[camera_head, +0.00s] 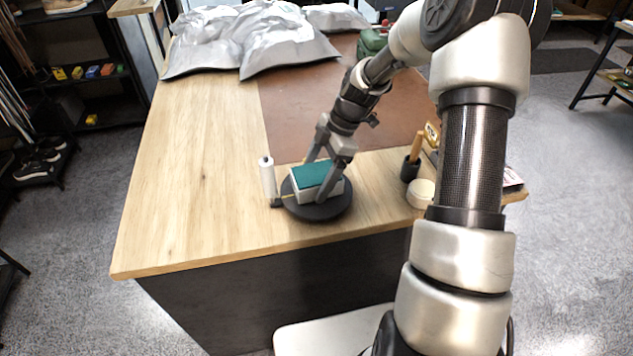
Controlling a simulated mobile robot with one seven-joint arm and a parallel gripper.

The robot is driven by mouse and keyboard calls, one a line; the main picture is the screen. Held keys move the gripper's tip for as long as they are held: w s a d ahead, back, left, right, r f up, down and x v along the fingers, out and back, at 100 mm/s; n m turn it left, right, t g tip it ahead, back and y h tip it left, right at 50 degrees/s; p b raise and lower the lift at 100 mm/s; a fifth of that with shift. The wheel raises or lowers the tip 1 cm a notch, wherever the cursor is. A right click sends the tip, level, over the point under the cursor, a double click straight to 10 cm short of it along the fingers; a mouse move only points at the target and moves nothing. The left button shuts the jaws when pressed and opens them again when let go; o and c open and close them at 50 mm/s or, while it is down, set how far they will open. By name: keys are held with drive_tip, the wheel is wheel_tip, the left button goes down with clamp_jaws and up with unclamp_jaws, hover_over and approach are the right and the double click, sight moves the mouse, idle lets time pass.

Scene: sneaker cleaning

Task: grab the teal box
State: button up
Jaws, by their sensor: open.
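The teal box (314,175) has a teal lid and pale sides. It sits on a round black disc (318,211) near the front edge of the wooden table. My gripper (321,171) reaches down over the box from above right. Its fingers are apart, one toward the far left side of the box and one at its right part, covering some of the lid and right end. I cannot tell whether the fingers touch the box.
A white roller (268,177) stands just left of the disc. A dark cup (409,170) and a round cream container (421,193) stand to the right. Silver-grey bags (285,45) lie at the back. The table's left side (190,190) is bare.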

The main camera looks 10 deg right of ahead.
drive_tip(key=c, duration=1.3)
